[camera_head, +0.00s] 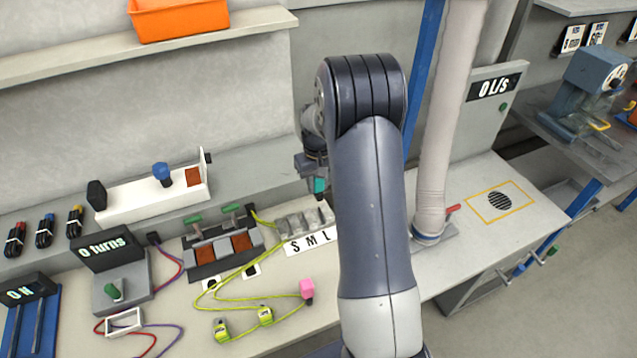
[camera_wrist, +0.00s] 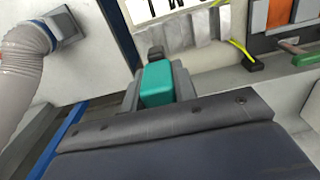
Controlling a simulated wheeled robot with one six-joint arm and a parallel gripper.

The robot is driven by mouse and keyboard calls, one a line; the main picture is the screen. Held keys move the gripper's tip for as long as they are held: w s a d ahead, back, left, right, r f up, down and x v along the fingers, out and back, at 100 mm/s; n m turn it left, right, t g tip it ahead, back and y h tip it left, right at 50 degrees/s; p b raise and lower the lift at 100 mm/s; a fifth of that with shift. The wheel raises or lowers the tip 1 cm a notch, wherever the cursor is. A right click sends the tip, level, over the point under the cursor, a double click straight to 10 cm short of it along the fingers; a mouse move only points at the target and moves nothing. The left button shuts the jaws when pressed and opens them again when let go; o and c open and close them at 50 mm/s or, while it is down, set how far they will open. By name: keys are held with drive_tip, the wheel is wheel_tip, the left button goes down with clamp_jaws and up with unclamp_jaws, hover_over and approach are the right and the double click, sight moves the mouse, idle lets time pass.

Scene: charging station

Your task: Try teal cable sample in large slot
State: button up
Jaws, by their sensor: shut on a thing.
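The teal cable sample (camera_head: 319,186) shows as a small teal block below my gripper (camera_head: 316,176), just above the grey slot block (camera_head: 300,223) with its S M L label (camera_head: 310,241). In the wrist view the teal sample (camera_wrist: 157,84) sits between the jaws of my gripper (camera_wrist: 157,72), which is shut on it. The slot block (camera_wrist: 195,35) lies beyond it in that view, apart from it in the picture. The large slot is at the L end, nearest my arm. My arm covers the bench to the right of it, and the sample's lower end is hard to see.
A fixture with green handles (camera_head: 222,247) stands to the left. A grey hose (camera_head: 436,150) rises at the right.

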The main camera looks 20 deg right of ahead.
sight(318, 197)
drive_tip(key=shift+f, duration=0.1)
drive_tip(key=shift+f+b, duration=2.15)
drive_tip(key=shift+f, duration=0.65)
drive_tip(key=shift+f+b, duration=1.85)
drive_tip(key=shift+f, duration=0.35)
drive_tip(key=o, duration=1)
wheel_tip(318, 197, up, 11)
drive_tip(key=shift+f+b, duration=0.1)
drive_tip(key=shift+b, duration=0.35)
